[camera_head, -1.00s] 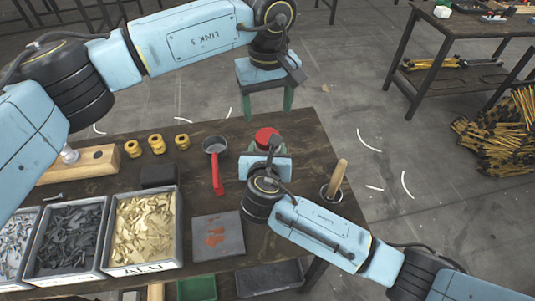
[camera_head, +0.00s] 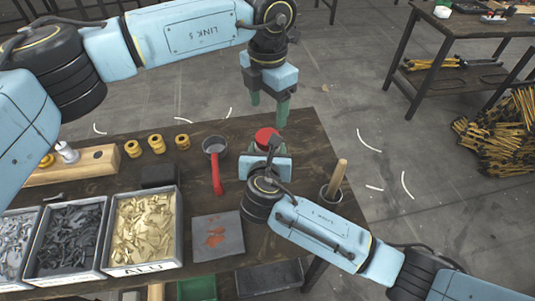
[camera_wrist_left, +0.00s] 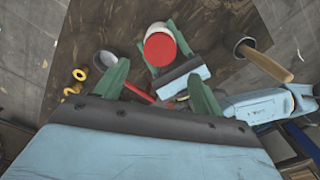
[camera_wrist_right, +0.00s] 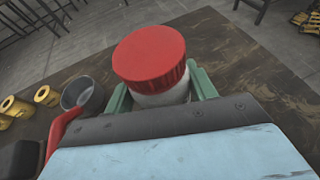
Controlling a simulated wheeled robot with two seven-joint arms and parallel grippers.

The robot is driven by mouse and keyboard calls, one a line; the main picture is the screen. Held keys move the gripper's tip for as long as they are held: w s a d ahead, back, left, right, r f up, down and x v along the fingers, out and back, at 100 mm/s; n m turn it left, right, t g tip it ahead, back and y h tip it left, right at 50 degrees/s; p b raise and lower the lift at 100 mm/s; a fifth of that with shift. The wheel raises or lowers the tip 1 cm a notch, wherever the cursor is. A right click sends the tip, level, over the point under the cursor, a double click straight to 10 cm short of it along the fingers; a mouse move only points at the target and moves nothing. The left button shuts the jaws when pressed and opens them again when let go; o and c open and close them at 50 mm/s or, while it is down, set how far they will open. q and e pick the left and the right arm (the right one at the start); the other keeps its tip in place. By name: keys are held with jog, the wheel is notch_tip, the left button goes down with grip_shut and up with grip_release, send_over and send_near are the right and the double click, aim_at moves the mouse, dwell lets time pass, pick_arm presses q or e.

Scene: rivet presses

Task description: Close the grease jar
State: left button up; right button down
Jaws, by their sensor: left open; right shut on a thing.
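The grease jar is white with a red screw lid (camera_wrist_right: 150,55) on top; the jar body (camera_wrist_right: 162,98) shows below the lid in the right wrist view. The lid also shows in the head view (camera_head: 266,136) and the left wrist view (camera_wrist_left: 160,48). My right gripper (camera_wrist_right: 160,90) is shut around the jar body, a green finger on each side. My left gripper (camera_head: 268,106) is open and empty, fingers down, above and beyond the jar in the head view. I cannot tell whether the lid is tight.
A grey pot with a red handle (camera_head: 217,170) stands left of the jar. A wooden-handled tool in a cup (camera_head: 334,182) stands right. Yellow spools (camera_head: 157,144), parts bins (camera_head: 145,230) and a grey plate (camera_head: 217,236) take up the table's left and front.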

aim_at(268, 136)
pick_arm(q)
jog(key=n, duration=0.3)
dwell(0.4)
notch_tip(268, 136, down, 8)
jog(key=shift+f, duration=0.1)
dwell(0.4)
jog(key=c, duration=1)
jog(key=m, duration=0.4)
jog(key=shift+m, duration=0.3)
jog(key=shift+c, duration=0.2)
jog(key=o, duration=1.2)
jog(key=shift+c, duration=0.2)
